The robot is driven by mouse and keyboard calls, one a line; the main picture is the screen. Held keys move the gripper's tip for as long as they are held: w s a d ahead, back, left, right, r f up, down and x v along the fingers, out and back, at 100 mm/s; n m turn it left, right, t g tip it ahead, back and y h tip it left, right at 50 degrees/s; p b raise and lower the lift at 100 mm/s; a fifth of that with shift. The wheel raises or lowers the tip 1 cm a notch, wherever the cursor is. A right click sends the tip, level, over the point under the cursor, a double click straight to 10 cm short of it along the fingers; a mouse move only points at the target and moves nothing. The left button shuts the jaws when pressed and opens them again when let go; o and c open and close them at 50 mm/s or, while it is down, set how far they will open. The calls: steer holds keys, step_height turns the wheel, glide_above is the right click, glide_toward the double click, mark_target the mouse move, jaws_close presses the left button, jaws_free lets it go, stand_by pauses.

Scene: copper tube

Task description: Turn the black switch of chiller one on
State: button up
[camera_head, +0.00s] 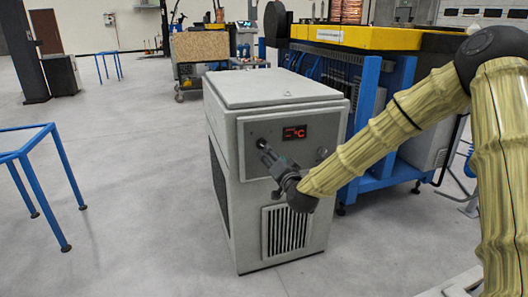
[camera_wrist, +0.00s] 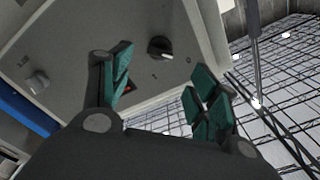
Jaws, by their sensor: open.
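The chiller (camera_head: 285,95) is a light grey cabinet in the middle of the head view, with a red-lit display (camera_head: 294,133) on its upper front panel. In the wrist view the black switch (camera_wrist: 159,48) is a round knob with a pale mark, set on the grey panel. In the head view my gripper covers most or all of the switch's place. My gripper (camera_head: 264,150) is in front of the panel, left of the display. In the wrist view its green-padded fingers (camera_wrist: 162,88) are apart and empty, and the switch shows beyond the gap between them, not gripped.
A grey knob (camera_head: 322,153) sits on the panel's right side; it also shows in the wrist view (camera_wrist: 37,82). A yellow and blue machine (camera_head: 370,38) stands close behind the chiller. A blue frame (camera_head: 62,170) is at the left. The floor between is clear.

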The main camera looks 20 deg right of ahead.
mark_target(263, 145)
steer(key=w+b, duration=0.1)
steer(key=w, duration=0.8)
steer(key=shift+a+b, duration=0.2)
steer(key=shift+b, duration=0.1)
steer(key=c, duration=1)
